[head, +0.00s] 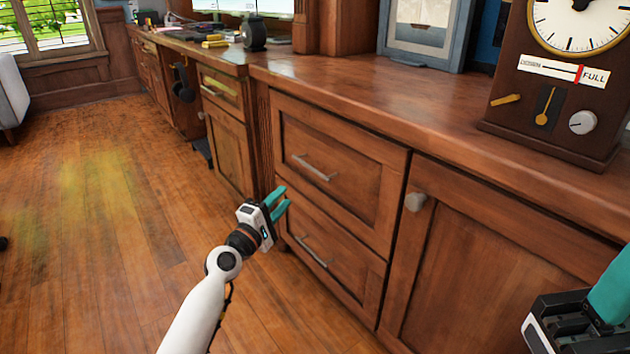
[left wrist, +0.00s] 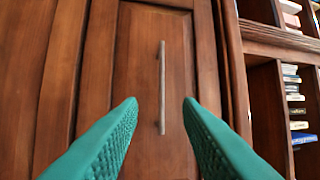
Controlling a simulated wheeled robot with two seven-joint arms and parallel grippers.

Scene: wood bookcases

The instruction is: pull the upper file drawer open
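The upper file drawer (head: 332,166) is a wood front with a metal bar handle (head: 314,168), below the countertop in the head view. It looks shut, flush with the cabinet. My left gripper (head: 281,203) has teal fingers and is in front of the drawers, left of and below that handle. In the left wrist view its fingers are spread wide and empty. The bar handle (left wrist: 162,87) stands upright between and beyond them there, not touched. My right gripper (head: 606,300) is partly cut off at the lower right; its opening is not clear.
A lower drawer with its own handle (head: 310,251) is beneath. A cabinet door with a knob (head: 415,202) is to the right. A clock-like box (head: 556,90) stands on the countertop (head: 380,90). The wood floor (head: 110,230) to the left is open.

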